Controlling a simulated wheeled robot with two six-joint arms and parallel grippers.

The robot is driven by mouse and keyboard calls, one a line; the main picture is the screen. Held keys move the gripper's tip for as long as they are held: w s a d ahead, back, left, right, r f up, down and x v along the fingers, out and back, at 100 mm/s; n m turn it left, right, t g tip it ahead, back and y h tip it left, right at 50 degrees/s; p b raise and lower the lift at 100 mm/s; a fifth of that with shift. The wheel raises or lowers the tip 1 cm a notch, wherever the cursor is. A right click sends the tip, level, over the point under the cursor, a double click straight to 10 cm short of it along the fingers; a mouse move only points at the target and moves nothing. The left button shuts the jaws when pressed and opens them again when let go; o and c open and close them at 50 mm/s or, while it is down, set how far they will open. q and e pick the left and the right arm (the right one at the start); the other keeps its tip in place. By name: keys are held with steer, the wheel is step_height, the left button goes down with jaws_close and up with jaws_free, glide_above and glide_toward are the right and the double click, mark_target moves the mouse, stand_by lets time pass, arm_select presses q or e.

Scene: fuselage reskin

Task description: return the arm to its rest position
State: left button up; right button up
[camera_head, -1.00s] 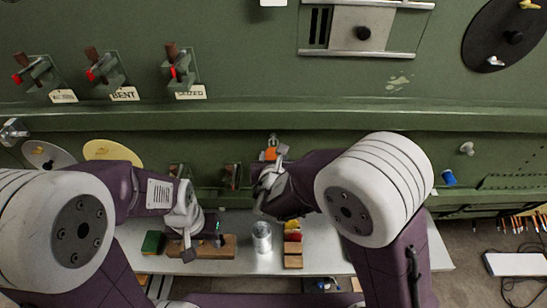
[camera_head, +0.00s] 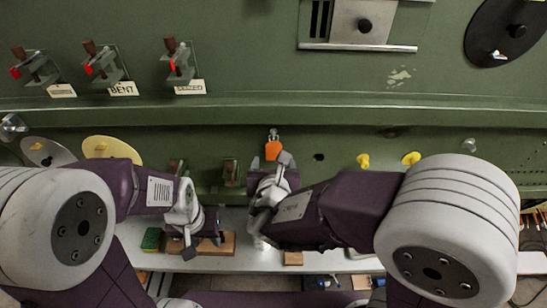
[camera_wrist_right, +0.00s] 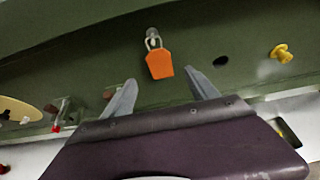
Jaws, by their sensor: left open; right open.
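My left gripper (camera_head: 190,240) hangs over the left part of the grey bench, with its jaws apart and nothing seen between them. My right gripper (camera_head: 272,166) is just in front of the green panel, near the middle of the head view. In the right wrist view its two grey fingers (camera_wrist_right: 158,90) are spread wide with nothing between them. An orange tag (camera_wrist_right: 159,64) hangs from a metal shackle on the panel beyond the fingertips. The tag also shows in the head view (camera_head: 272,151), just above the right gripper. I cannot tell the gap between fingers and tag.
The grey bench (camera_head: 340,262) runs below the panel, with wooden blocks (camera_head: 293,258) and a green block (camera_head: 152,238). Yellow knobs (camera_head: 411,158) and a dark hole stand to the right of the tag. Red-handled clamps (camera_head: 181,62) line the upper left panel. A yellow disc (camera_head: 112,148) is at left.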

steer(key=shift+s+r, duration=0.25)
steer(key=shift+s, duration=0.3)
